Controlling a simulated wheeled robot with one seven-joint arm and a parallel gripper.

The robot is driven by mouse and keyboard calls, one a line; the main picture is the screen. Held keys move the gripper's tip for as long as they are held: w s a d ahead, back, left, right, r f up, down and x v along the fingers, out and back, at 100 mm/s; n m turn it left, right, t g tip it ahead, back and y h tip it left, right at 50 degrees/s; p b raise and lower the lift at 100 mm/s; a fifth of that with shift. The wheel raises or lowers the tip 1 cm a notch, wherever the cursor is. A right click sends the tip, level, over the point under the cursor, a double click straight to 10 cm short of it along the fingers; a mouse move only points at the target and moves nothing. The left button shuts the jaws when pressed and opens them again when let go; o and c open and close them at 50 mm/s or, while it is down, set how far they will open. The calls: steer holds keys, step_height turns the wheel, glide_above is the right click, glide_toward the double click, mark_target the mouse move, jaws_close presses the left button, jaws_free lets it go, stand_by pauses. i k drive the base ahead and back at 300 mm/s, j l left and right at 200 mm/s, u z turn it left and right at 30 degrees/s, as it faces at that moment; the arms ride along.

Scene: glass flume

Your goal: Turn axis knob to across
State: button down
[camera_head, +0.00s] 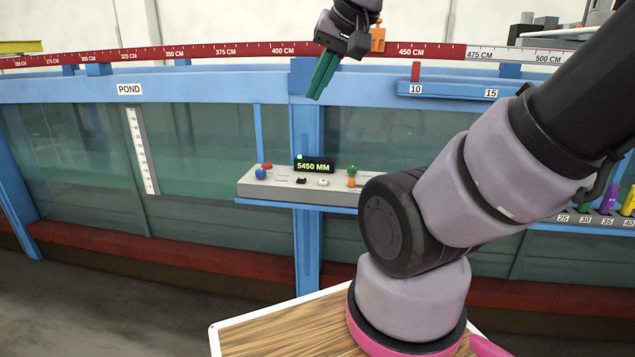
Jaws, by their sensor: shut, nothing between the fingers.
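A grey control panel (300,194) is mounted on the front of the flume. It carries a blue knob (260,173), a red piece (266,166), a black knob (301,180), a white knob (323,182) and a green-and-orange piece (351,176). The labels are too small to read, so I cannot tell which one is the axis knob or how it points. A display (314,166) on the panel reads 5450 MM. My gripper (317,93) has green fingers, shut and empty, pointing down well above the panel near the ruler rail.
A red-and-white ruler rail (210,51) runs along the flume's top. A blue shelf (450,90) marked 10 and 15 holds a red block (415,71). Coloured pieces (609,198) stand at the right. My arm hides the panel's right end. Space directly above the panel looks clear.

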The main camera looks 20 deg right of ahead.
mark_target(260, 173)
steer(key=i+j, duration=0.35)
steer(key=i, duration=0.15)
steer(key=i+j, duration=0.35)
steer(key=i, duration=0.2)
